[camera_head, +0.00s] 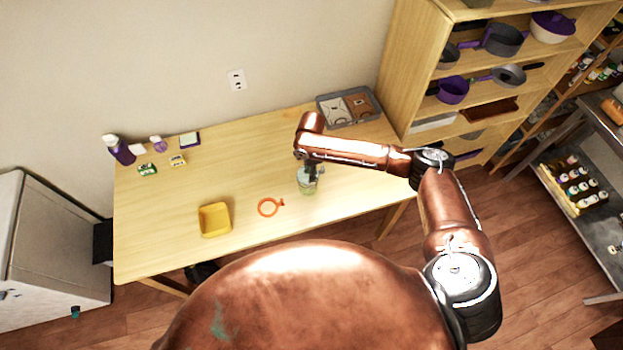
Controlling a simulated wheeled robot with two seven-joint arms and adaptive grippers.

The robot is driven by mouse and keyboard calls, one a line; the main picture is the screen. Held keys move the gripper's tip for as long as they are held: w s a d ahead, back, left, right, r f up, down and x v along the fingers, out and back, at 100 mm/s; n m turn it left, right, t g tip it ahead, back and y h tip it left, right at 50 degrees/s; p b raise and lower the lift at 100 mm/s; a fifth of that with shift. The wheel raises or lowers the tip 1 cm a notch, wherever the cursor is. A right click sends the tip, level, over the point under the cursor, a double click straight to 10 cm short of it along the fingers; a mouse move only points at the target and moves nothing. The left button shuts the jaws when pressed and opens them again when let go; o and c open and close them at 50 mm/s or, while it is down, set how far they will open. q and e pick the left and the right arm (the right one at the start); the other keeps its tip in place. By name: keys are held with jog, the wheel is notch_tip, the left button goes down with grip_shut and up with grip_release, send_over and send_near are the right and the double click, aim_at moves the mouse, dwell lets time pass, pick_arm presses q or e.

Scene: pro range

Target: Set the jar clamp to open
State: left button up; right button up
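A small clear glass jar (306,188) with pale greenish contents stands on the wooden table. An orange ring with a small tab (268,207) lies flat on the table to its left; I cannot tell whether this ring or a part on the jar is the jar clamp. My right gripper (311,178) points down at the top of the jar and hides part of it. The fingers are small and dark, so I cannot tell whether they are open, shut or touching the jar. My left gripper is not in view.
A yellow container (214,220) stands left of the ring on the table (240,165). A grey divided tray (348,107) is at the back right. Purple bottles (120,150) and small boxes (177,161) are at the back left. A shelf (408,60) with pans rises behind on the right.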

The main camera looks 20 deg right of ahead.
aim_at(311, 185)
jog(key=shift+w+d+r, duration=0.1)
jog(key=shift+w+d, duration=0.2)
jog(key=shift+w, duration=0.05)
jog(key=shift+f, duration=0.3)
jog(key=shift+f+p, duration=0.6)
jog(key=shift+f, duration=2.85)
jog(key=shift+c, duration=0.2)
grip_shut()
